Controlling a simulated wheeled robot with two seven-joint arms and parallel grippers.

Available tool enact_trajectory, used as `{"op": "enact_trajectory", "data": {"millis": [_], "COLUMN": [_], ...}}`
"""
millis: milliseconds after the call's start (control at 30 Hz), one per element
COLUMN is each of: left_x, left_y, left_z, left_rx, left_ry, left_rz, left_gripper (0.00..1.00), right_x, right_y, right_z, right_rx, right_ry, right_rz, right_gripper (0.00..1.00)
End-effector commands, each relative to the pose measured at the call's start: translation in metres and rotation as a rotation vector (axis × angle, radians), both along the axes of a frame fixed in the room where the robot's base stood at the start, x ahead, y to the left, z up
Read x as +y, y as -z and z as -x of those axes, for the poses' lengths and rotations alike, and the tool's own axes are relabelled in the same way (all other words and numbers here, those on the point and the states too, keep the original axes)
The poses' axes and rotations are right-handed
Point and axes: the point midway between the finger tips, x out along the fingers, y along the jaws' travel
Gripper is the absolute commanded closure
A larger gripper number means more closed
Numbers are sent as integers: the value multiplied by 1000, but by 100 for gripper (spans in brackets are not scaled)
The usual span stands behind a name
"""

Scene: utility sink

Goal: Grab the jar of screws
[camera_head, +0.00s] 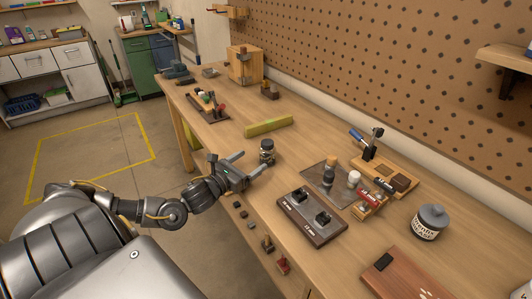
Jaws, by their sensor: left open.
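A small jar (267,152) with a dark lid stands upright on the workbench near its front edge, and looks like the jar of screws; its contents are too small to make out. My left gripper (256,162) reaches in from the left, open and empty. Its two fingers point toward the jar, with the tips just short of it or beside it; I cannot tell whether they touch it. My right gripper is not in view.
The wooden workbench (225,142) holds a yellow-green bar (268,126) behind the jar. A dark two-socket block (312,215), a mat with bottles (329,174), and a grey-lidded labelled tub (430,221) lie right. A pegboard (400,70) backs the bench.

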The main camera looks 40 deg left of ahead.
Motion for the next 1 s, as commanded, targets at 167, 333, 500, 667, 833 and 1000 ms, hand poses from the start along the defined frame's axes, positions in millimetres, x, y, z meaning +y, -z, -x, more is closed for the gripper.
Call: {"op": "enact_trajectory", "data": {"millis": [167,333,500,667,833,1000], "left_x": [0,0,0,-2,-4,-4], "left_y": [-3,-2,0,-5,-3,-1], "left_z": [-30,-44,-47,-63,-88,-97], "left_rx": [-5,-2,0,-4,-2,1], "left_ry": [-4,-5,-4,-5,-6,-4], "left_rz": [2,1,1,3,1,2], "left_gripper": [20,20,20,20,20,20], "right_x": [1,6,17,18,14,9], "right_y": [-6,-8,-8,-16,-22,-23], "right_z": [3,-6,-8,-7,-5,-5], "right_rx": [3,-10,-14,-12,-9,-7], "right_ry": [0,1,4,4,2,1], "right_rz": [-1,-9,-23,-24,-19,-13], "right_gripper": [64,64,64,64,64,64]}}
